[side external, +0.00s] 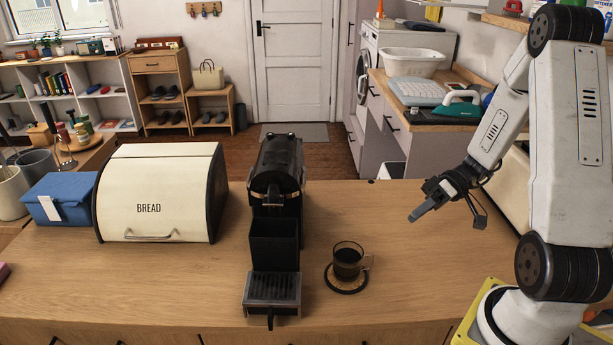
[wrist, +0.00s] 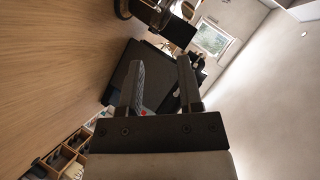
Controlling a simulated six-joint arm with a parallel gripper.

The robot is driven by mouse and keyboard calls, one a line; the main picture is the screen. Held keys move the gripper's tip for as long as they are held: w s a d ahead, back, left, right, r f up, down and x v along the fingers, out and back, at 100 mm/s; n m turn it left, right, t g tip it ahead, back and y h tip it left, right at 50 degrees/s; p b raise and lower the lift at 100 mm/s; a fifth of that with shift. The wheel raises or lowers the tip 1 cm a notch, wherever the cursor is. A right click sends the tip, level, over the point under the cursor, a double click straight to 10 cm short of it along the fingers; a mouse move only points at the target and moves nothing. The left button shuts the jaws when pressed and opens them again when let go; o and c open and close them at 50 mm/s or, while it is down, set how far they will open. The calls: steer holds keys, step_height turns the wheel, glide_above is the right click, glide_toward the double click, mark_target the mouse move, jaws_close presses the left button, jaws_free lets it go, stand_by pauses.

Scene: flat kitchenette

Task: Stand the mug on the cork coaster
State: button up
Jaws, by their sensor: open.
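The mug (side external: 347,261) is see-through and brownish, with dark contents and its handle to the right. It stands upright on the round coaster (side external: 346,290), whose dark rim shows around the mug's base. My gripper (side external: 447,218) is open and empty, above the counter to the right of the mug and clear of it. In the wrist view, the two fingers of my gripper (wrist: 160,82) are spread with nothing held between them. I cannot clearly make out the mug or coaster in the wrist view.
A black coffee machine (side external: 276,190) with a drip tray (side external: 272,288) stands left of the mug. A cream bread bin (side external: 160,195) and a blue box (side external: 60,200) are farther left. The wooden counter (side external: 400,290) is bare between the mug and my arm.

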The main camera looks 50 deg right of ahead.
steer(key=m+g+h, duration=0.2)
steer(key=h, duration=1)
glide_above(353, 263)
steer(key=s+d, duration=0.2)
steer(key=d, duration=0.1)
steer(key=shift+w, duration=0.15)
